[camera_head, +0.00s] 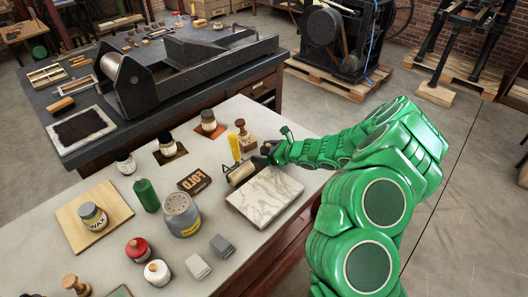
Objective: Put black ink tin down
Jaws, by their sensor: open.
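My gripper (262,161) is low over the bench at the end of my green arm. It is open, right of these jars, beside the roller and the marble slab. No tin shows between its fingers, though they are small and dark.
A roller (240,174) with a yellow handle and a marble slab (264,197) lie close to my gripper. A stamp (244,137), a "FOLD" block (194,182), a green cylinder (147,195), a grey shaker (181,215) and a wax jar (93,217) crowd the bench (245,108).

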